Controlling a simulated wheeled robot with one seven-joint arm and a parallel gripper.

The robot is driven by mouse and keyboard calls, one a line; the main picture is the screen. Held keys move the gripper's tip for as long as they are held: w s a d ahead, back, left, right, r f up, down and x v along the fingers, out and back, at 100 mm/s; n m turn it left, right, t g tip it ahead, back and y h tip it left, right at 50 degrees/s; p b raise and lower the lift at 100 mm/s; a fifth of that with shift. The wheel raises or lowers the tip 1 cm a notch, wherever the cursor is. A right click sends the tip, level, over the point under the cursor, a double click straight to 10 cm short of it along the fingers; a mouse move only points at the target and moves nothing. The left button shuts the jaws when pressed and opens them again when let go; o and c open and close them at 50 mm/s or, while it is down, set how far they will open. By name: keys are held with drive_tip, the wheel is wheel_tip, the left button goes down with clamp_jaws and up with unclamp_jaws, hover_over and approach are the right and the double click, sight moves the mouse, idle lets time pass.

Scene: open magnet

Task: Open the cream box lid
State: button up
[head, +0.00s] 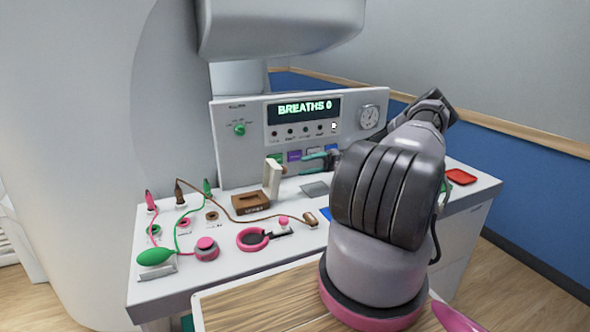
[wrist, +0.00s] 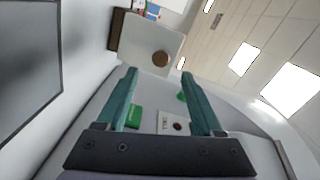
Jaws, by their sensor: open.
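The cream lid (head: 272,179) stands nearly upright at the back of a small brown box (head: 251,203) in the head view. In the wrist view the cream lid (wrist: 143,42) faces me, with a round brown knob (wrist: 160,59) on it. My gripper (head: 306,157) is to the right of the lid, with its teal fingers pointing toward it. In the wrist view my gripper (wrist: 159,72) is open and empty. The knob appears just beyond the fingertips and between them. I cannot tell whether the fingers touch the lid.
A grey console (head: 237,150) with a "BREATHS 0" display rises behind the fingers. A red tray (head: 460,177) lies right.

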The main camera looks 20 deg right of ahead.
drive_tip(key=shift+d, duration=1.8)
drive_tip(key=s+a+r+m+g+h, duration=0.1)
drive_tip(key=s+a+r+h, duration=0.4)
drive_tip(key=a+r, duration=0.5)
drive_tip(key=s+a+r+m+g+h, duration=0.1)
drive_tip(key=s+a+r+h, duration=0.1)
drive_tip(key=a+r+h, duration=0.85)
drive_tip(key=s+a+r+m+t, duration=0.1)
drive_tip(key=s+r+t, duration=0.3)
drive_tip(key=s+r, duration=0.4)
drive_tip(key=s+a+r+m+t, duration=0.1)
drive_tip(key=s+r+m+t, duration=0.3)
drive_tip(key=s+r, duration=0.4)
drive_tip(key=s+t, duration=0.1)
drive_tip(key=s, duration=0.5)
drive_tip(key=shift+s+a, duration=0.2)
drive_tip(key=shift+s, duration=0.15)
